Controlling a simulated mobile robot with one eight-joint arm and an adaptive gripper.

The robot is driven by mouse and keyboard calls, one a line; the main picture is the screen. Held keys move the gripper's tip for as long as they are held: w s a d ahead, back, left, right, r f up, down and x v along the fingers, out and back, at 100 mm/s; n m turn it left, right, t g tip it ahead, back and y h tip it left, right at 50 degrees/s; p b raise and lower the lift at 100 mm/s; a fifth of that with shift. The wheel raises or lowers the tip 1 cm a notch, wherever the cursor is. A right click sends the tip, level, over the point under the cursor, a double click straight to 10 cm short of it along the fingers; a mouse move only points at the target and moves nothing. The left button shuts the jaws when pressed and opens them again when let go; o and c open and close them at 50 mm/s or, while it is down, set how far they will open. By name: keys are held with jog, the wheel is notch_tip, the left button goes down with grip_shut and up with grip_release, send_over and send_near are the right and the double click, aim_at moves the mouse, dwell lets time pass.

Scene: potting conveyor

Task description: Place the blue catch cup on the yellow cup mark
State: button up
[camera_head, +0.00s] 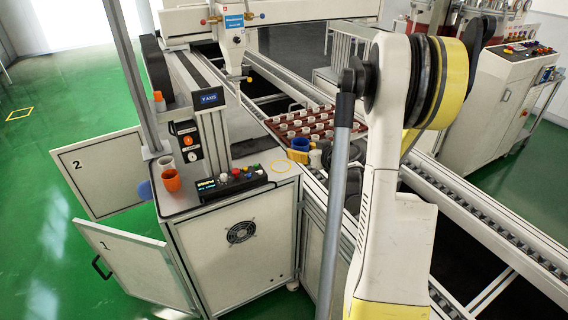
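The blue catch cup (299,144) shows at the near edge of the tray of pots, beside the conveyor. Dark parts lie just below and right of it, partly behind my arm. They may be my gripper (303,156), but they are too small to tell whether it is open or shut on the cup. The yellow cup mark (281,167) is a thin ring on the grey cabinet top, to the left of and nearer than the blue cup. Nothing stands on it.
An orange cup (171,180) and a pale cup (165,162) stand on the cabinet's left side. A control box (231,184) with buttons lies near its front edge. A dispensing nozzle unit (233,45) hangs above the conveyor (480,215). Cabinet door 1 (140,268) stands open.

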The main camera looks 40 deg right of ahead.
jog(key=b, duration=0.4)
send_over(281, 166)
notch_tip(281, 166, down, 7)
jog(key=shift+w+r, duration=0.1)
notch_tip(281, 166, down, 4)
jog(key=shift+f+b, duration=0.1)
jog(key=shift+b, duration=0.8)
jog(key=o, duration=0.7)
jog(key=shift+f, duration=0.15)
jog(key=shift+c, duration=0.2)
jog(key=o, duration=0.4)
